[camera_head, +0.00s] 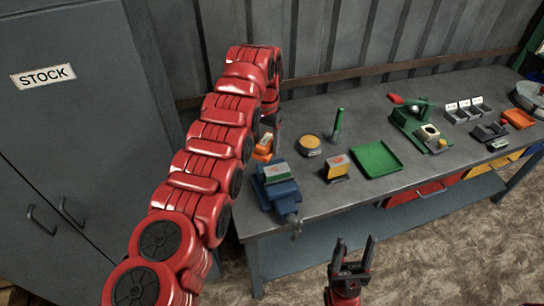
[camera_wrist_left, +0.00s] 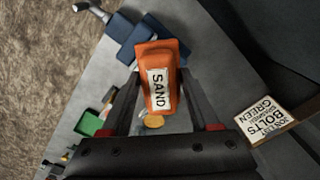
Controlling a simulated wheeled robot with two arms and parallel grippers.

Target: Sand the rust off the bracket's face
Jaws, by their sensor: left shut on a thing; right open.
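My left gripper (camera_head: 267,128) is shut on the orange sanding block (camera_wrist_left: 156,68) marked "SAND"; the block (camera_head: 263,147) also shows below the gripper in the head view. The blue vise (camera_head: 285,197) stands at the bench's front left edge. A grey-green piece with a reddish patch (camera_head: 276,172), seemingly the bracket, sits at its top. The block is behind the vise in the head view, and I cannot tell whether they touch. In the wrist view the vise (camera_wrist_left: 128,30) lies beyond the block, which hides part of it. My right gripper (camera_head: 354,257) is open and empty in front of the bench.
A yellow-topped tin (camera_head: 310,145), a yellow and dark box (camera_head: 337,168), an upright green tool (camera_head: 338,125) and a green tray (camera_head: 377,159) stand right of the vise. A grey cabinet (camera_head: 75,130) stands left.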

